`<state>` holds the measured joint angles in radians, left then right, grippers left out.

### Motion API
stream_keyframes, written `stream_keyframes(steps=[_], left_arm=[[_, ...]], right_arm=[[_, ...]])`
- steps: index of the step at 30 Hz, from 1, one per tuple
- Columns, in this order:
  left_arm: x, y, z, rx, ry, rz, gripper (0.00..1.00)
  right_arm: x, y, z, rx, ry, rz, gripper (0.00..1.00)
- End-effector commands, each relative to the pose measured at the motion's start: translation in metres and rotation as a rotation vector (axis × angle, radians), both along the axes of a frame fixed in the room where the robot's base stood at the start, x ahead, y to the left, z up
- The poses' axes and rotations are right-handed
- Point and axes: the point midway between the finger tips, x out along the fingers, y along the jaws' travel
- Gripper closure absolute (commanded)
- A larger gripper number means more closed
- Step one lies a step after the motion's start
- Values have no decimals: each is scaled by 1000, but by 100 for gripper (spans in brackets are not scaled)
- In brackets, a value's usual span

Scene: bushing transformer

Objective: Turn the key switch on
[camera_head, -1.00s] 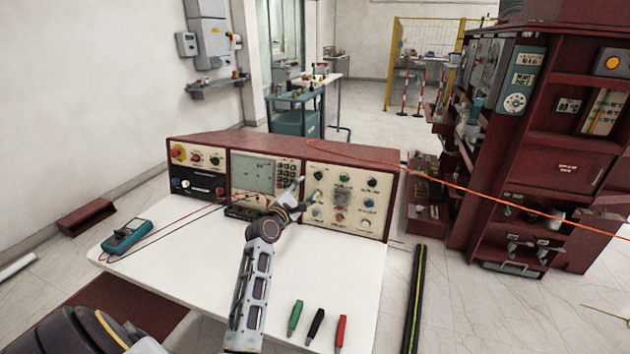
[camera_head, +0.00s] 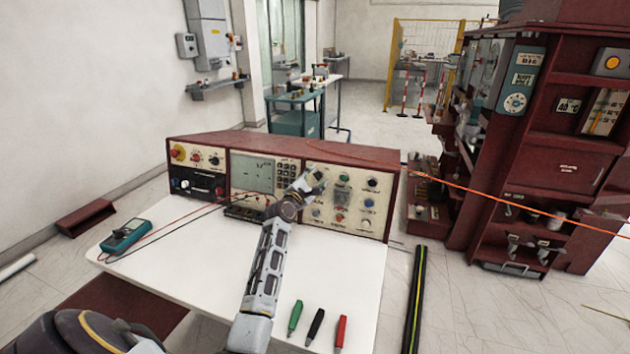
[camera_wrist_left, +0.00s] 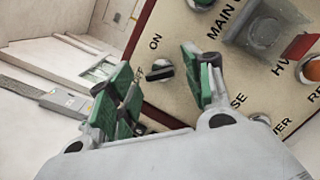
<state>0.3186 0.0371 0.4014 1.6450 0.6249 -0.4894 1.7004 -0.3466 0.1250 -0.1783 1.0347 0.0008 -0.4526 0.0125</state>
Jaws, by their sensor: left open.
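The key switch (camera_wrist_left: 159,70) is a small dark knob on the cream panel (camera_wrist_left: 165,100) in the left wrist view, with "ON" printed beside it and another label partly hidden by a finger. My left gripper (camera_wrist_left: 156,74) is open, with its green-padded fingers on either side of the switch in that picture. Whether they touch it I cannot tell. In the head view my left gripper (camera_head: 312,181) is at the left part of the console's right-hand panel (camera_head: 350,226) and covers the switch area. My right gripper is not in view.
The red console (camera_head: 250,143) stands at the back of the white table (camera_head: 190,277). A teal multimeter (camera_head: 125,236) lies at left. Green, black and red handled tools (camera_head: 316,324) lie at the front right. Other knobs and a red-and-orange control sit close to the gripper.

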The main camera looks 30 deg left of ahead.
Motion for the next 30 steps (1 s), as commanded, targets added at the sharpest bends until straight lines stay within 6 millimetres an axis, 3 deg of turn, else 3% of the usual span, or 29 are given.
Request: stream_keyframes(steps=[13, 24, 30], left_arm=[[4, 0, 0, 0, 0, 0, 51], [4, 0, 0, 0, 0, 0, 96], [4, 1, 0, 10, 3, -1, 96]], right_arm=[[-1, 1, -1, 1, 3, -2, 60], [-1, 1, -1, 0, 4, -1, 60], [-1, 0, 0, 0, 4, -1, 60]])
